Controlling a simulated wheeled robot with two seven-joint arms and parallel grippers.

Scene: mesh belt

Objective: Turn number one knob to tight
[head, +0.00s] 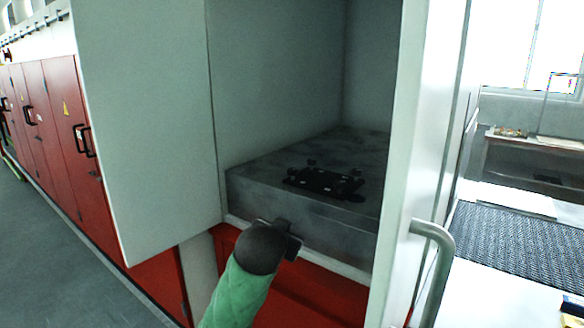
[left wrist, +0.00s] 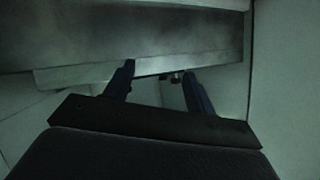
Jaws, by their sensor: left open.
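A black plate (head: 318,182) with several small dark knobs (head: 311,163) lies on a grey block inside the open cabinet in the head view. I cannot read any numbers, so I cannot tell which knob is number one or how it is turned. My left gripper (head: 292,243) is at the front lower edge of the cabinet opening, in front of and below the plate, apart from the knobs. In the left wrist view its two fingers (left wrist: 159,72) are spread with nothing held between them. Small dark shapes near the right fingertip are unclear. My right gripper is not in view.
The grey block (head: 300,215) fills the cabinet floor. The left door (head: 150,130) stands open, and a pale right door or panel (head: 410,150) with a curved handle (head: 440,245) bounds the opening. Red cabinets (head: 50,130) line the left. A dark mesh surface (head: 515,245) lies right.

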